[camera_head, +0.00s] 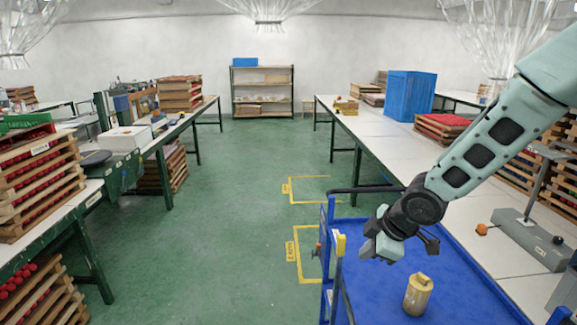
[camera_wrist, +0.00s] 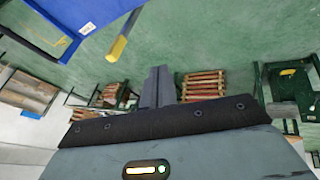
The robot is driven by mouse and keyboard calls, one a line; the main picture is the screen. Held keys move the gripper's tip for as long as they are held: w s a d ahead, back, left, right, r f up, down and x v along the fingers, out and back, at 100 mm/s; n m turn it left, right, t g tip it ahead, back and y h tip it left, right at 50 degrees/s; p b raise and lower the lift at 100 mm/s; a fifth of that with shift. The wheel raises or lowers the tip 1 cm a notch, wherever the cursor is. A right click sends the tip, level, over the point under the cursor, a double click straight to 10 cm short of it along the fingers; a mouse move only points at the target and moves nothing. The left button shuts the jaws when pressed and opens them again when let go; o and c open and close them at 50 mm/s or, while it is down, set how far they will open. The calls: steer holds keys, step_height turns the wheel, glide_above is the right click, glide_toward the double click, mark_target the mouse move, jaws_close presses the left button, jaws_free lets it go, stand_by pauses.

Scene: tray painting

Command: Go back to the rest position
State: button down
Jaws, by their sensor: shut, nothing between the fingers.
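My gripper (camera_head: 376,247) is at the end of my arm, which reaches in from the right in the head view. It hangs over the left part of a blue cart (camera_head: 368,284), above its surface. In the wrist view my gripper (camera_wrist: 156,75) shows its fingers together with nothing between them. A yellowish canister (camera_head: 418,294) with a small handle stands upright on the cart, to the right of and nearer than the gripper, apart from it. The cart's blue edge (camera_wrist: 60,45) shows at the top left of the wrist view.
A long white table (camera_head: 385,135) runs along the right, with a blue crate (camera_head: 410,95) and a grey stand (camera_head: 530,240). Tables with stacked wooden trays (camera_head: 40,178) line the left. The green floor (camera_head: 220,215) between them is clear, with yellow markings. Shelving (camera_head: 262,92) stands at the back.

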steer(key=s+a+r+m+g+h+b, duration=0.1)
steer(key=s+a+m, duration=0.1)
steer(key=s, duration=0.8)
steer(key=s+a+r+m+g+b, duration=0.1)
steer(key=s+a+r+m+g, duration=0.1)
steer(key=s, duration=0.8)
steer(key=s+a+r+m+g+h, duration=0.1)
steer(key=s+a+r+m, duration=0.1)
steer(key=s, duration=0.8)
steer(key=shift+s+a+r+m+g+h+b, duration=0.2)
steer(key=shift+m+g+h+b, duration=0.15)
steer(key=shift+m, duration=0.25)
